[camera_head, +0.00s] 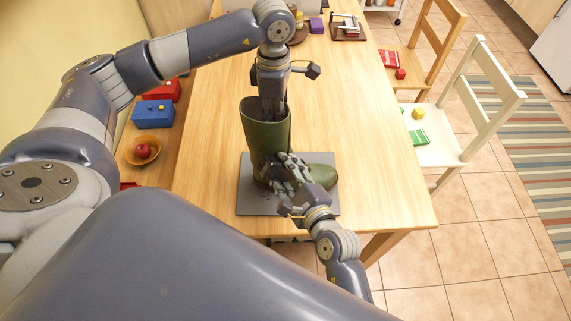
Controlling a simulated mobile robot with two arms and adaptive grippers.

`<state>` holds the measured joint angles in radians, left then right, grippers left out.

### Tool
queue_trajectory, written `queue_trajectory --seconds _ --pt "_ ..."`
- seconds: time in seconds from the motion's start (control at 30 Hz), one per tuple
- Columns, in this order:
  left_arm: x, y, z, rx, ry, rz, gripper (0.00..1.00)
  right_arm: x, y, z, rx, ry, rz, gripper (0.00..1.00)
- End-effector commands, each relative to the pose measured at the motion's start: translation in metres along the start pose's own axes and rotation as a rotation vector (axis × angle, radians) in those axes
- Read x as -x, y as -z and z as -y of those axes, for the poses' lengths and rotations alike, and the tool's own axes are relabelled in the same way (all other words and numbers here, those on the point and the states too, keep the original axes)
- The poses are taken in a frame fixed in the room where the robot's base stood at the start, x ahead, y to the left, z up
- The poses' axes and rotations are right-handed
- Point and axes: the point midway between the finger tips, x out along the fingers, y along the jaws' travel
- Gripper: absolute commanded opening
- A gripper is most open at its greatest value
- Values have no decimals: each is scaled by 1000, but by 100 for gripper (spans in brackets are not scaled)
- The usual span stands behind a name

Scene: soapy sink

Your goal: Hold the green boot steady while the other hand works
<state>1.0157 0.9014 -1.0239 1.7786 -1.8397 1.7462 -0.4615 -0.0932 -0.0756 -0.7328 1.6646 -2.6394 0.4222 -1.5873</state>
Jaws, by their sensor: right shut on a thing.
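The green boot (262,140) stands upright on a grey mat (250,205) near the front end of the wooden table, its toe pointing right. My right gripper (283,168) comes from the lower right and is shut on the boot low at the ankle, covering part of the foot. My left gripper (272,108) points straight down at the boot's open top. Its fingertips are down at or inside the shaft and mostly hidden, so I cannot tell whether they are open or touch the boot wall.
The table (350,120) is clear around the mat. A caddy-like item (347,27) and a purple block (316,25) stand at its far end. On the left are a bowl (155,150) with a red fruit and a blue box (153,114). Chairs (470,100) stand at right.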

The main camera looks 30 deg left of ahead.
Motion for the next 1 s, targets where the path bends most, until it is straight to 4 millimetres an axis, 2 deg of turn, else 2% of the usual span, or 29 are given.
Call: queue_trajectory --seconds 0.27,0.6,0.87,1.0 --pt "1 0 0 -1 0 2 0 2 -6 8 -1 5 2 3" --pt "0 -1 0 -1 1 2 0 8 -20 28 -1 6 3 3" --pt "0 -1 1 -2 3 2 0 8 -21 29 -1 7 2 3" --pt "0 -1 1 -2 3 2 0 15 -19 28 0 7 1 3"
